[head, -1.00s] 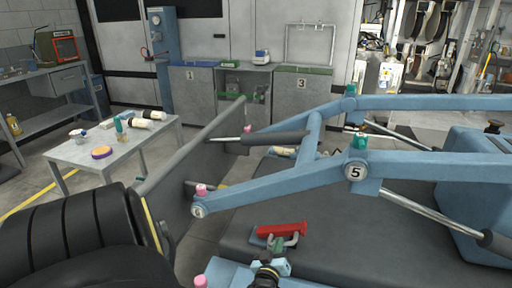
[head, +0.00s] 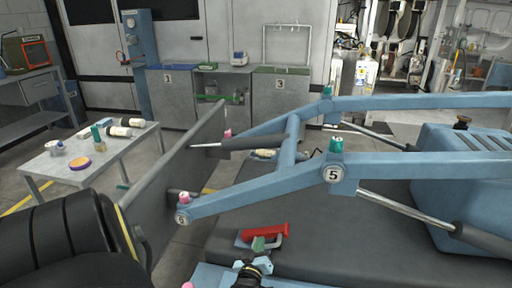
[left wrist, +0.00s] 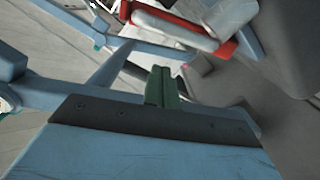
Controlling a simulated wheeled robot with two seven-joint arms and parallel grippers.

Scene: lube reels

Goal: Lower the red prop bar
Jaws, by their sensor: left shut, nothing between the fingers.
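The red prop bar (head: 266,231) lies low on the dark deck, in the lower middle of the head view. A grey curved handle shows beside it. In the left wrist view, the red bar (left wrist: 228,46) shows at the top, partly covered by a pale grey part. My left gripper (head: 259,243) is at the near side of the bar in the head view, with its green fingertips close to the grey handle. In the wrist view, its green fingers (left wrist: 162,86) are together with nothing between them. I cannot tell whether they touch the handle. My right gripper is not in view.
The blue lift arm (head: 400,168) marked 5 and 6 runs above and behind the bar. A grey upright plate (head: 170,185) and a black tyre (head: 70,240) stand at the left. A grey table (head: 115,160) with bottles is beyond. The dark deck (head: 350,235) is bare to the right.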

